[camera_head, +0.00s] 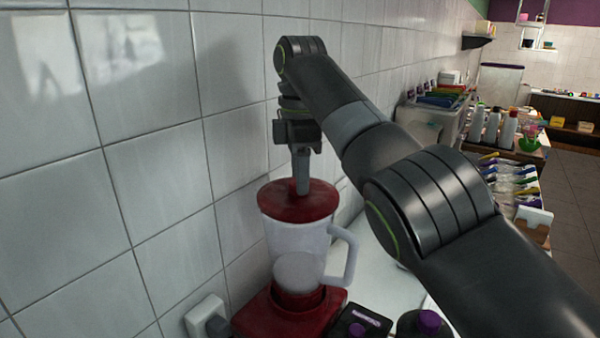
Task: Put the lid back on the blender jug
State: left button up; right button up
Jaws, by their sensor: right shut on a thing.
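The blender jug (296,247) is clear with a side handle and some pale content low inside. It stands upright on a red blender base (285,316) close to the tiled wall. The red lid (273,202) is at the jug's top rim and looks about level; I cannot tell whether it is fully seated. My right gripper (302,188) points straight down from above and is shut on the lid at its middle. The fingers hide the part they hold. My left gripper does not show.
A tiled wall runs along the left, with a socket (205,314) low by the base. A dark box (362,322) and a purple-capped container (428,322) stand right of the base. Bottles (492,127) and colourful utensils (510,180) are farther back. My right arm covers much of the counter.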

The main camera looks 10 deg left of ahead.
dwell(0.3)
jog(key=o, duration=1.6)
jog(key=shift+c, duration=0.2)
jog(key=shift+r+p, duration=3.55)
jog(key=shift+f, duration=0.1)
jog(key=shift+c, duration=0.3)
grip_shut()
